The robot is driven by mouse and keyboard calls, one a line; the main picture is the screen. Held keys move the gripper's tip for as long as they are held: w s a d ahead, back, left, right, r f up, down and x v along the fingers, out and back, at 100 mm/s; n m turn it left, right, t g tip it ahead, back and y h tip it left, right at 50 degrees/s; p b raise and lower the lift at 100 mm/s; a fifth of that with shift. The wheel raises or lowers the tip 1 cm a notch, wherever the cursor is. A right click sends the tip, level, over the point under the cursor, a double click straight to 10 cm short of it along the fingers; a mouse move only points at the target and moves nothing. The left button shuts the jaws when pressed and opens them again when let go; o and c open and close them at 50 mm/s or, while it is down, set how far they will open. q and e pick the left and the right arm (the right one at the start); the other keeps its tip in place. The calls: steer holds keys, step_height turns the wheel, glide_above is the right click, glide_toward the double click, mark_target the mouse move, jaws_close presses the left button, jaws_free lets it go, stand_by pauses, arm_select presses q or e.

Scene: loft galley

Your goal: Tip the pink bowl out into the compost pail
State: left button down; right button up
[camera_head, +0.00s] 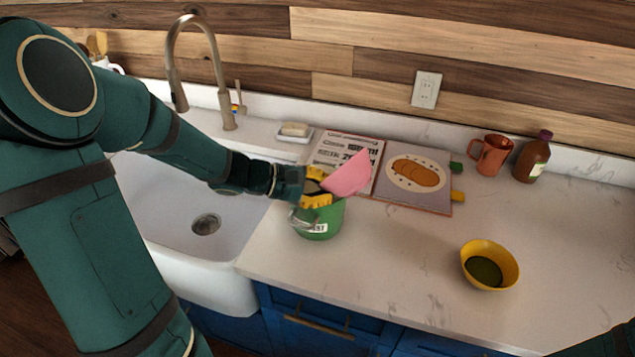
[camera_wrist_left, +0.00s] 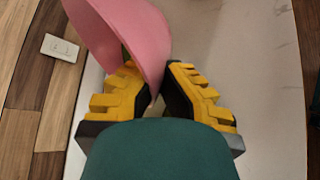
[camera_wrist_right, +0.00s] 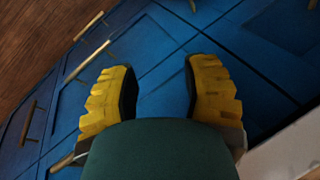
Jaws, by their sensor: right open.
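The pink bowl (camera_head: 348,175) is steeply tilted above the green compost pail (camera_head: 322,222), which stands on the counter near the sink's right edge. My left gripper (camera_head: 317,188) is shut on the bowl's rim; the left wrist view shows the pink wall (camera_wrist_left: 135,40) between the yellow-padded fingers (camera_wrist_left: 160,88). The pail's inside is hidden by the gripper and bowl, and I cannot see any contents falling. My right gripper (camera_wrist_right: 160,85) is open and empty in front of the blue cabinet doors.
An open cookbook (camera_head: 418,178) lies behind the pail. A yellow bowl (camera_head: 489,265) with dark contents stands at the right. A mug (camera_head: 492,155) and a brown bottle (camera_head: 532,158) stand at the back wall. The white sink (camera_head: 180,205) and faucet (camera_head: 222,80) are at the left.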

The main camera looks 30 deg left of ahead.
arm_select(q)
steer(key=shift+a+f+n+h, duration=0.1)
steer(key=shift+f+n+h, duration=0.2)
steer(key=shift+h, duration=0.1)
stand_by(0.3)
steer(key=shift+a+f, duration=0.1)
steer(key=shift+p, duration=0.3)
steer(key=shift+w+a+r+n+h+p, duration=0.1)
steer(key=shift+a+r+n+h+p, duration=0.1)
steer(key=shift+n+h+p, duration=0.25)
steer(key=shift+d, duration=0.1)
steer(key=shift+h, duration=0.25)
steer(key=shift+a+r+h, duration=0.2)
steer(key=shift+a+h, duration=0.1)
steer(key=shift+a, duration=0.3)
stand_by(0.3)
steer(key=shift+w+a+n, duration=0.1)
steer(key=shift+a+n, duration=0.1)
steer(key=shift+n, duration=0.05)
steer(key=shift+h+p, duration=0.3)
steer(key=shift+p, duration=0.05)
